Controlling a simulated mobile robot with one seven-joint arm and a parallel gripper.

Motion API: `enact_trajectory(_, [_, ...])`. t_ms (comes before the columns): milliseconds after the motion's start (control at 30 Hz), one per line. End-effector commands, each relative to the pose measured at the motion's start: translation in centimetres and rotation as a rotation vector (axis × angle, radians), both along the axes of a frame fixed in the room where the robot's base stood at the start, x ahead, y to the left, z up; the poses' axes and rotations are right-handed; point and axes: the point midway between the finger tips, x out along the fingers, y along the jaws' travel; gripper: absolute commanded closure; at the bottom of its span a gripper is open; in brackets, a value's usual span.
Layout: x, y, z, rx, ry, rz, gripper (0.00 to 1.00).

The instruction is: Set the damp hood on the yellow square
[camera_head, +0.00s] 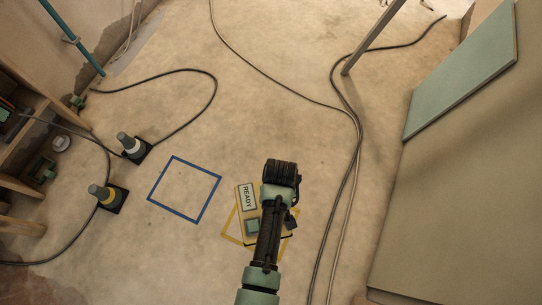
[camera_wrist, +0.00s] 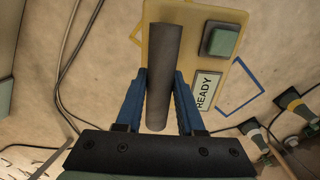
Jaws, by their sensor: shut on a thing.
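The damp hood shows as a yellow plate (camera_wrist: 172,28) with a READY label, a green block and a dark grey bar handle (camera_wrist: 163,65). My gripper (camera_wrist: 160,82) is shut on this handle, one blue finger on each side. In the head view the hood (camera_head: 243,213) lies over the yellow square (camera_head: 230,238), partly hidden by my arm. The square's outline shows past the hood at the lower left and right. I cannot tell whether the hood touches the floor. In the wrist view most of the square is hidden behind it.
A blue square (camera_head: 184,189) on the floor to the left is empty. Two posts on dark bases, one grey-topped (camera_head: 130,145) and one yellow (camera_head: 103,193), stand further left with a cable. Cables (camera_head: 352,160) run along the right, before a leaning panel (camera_head: 465,170).

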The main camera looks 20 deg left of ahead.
Motion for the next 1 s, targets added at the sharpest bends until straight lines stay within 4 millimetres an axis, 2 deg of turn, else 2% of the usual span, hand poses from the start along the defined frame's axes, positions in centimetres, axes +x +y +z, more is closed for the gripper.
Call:
enact_trajectory(33, [0.1, 0.2, -2.4, 0.000, -0.002, 0.016, 1.00])
enact_trajectory(200, [0.0, 0.8, -6.2, 0.000, -0.003, 0.072, 1.00])
enact_trajectory(400, [0.0, 1.3, -9.8, -0.001, -0.002, 0.129, 1.00])
enact_trajectory(600, [0.0, 1.6, -11.4, -0.001, -0.003, 0.161, 1.00])
enact_trajectory(1000, [-0.1, 1.7, -11.5, -0.001, -0.002, 0.169, 1.00])
